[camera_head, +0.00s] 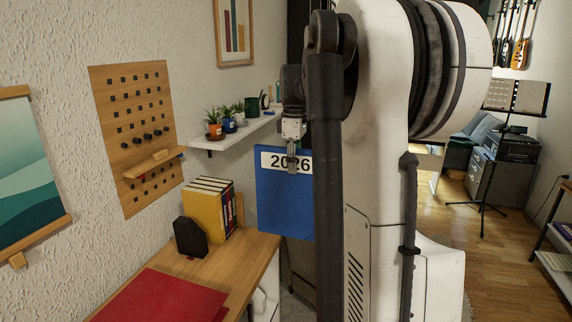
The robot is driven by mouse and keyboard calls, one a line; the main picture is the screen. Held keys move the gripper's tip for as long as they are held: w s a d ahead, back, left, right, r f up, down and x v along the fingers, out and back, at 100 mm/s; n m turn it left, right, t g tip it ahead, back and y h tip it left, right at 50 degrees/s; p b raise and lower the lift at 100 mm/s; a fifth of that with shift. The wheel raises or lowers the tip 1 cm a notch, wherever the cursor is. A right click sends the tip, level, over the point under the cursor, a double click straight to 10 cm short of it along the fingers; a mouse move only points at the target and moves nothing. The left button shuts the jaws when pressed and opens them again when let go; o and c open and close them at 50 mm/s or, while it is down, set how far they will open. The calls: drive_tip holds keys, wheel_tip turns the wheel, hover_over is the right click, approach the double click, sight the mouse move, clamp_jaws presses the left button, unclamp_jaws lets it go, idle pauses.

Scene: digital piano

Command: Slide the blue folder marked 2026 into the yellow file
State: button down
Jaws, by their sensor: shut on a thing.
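The blue folder (282,212) hangs upright in the air, with a white label reading 2026 near its top edge. My gripper (292,166) is shut on the folder's top edge, over the label. My arm hides the folder's right side. The yellow file (203,213) stands upright on the wooden desk, left of the folder and apart from it.
A black bookend (189,238) stands left of the yellow file. A white wall shelf (235,133) with small potted plants is above. A pegboard (137,130) hangs on the wall.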

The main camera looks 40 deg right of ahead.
drive_tip(key=s+d, duration=0.4)
drive_tip(key=s, duration=0.4)
drive_tip(key=shift+s+d, duration=0.2)
idle(0.3)
idle(0.4)
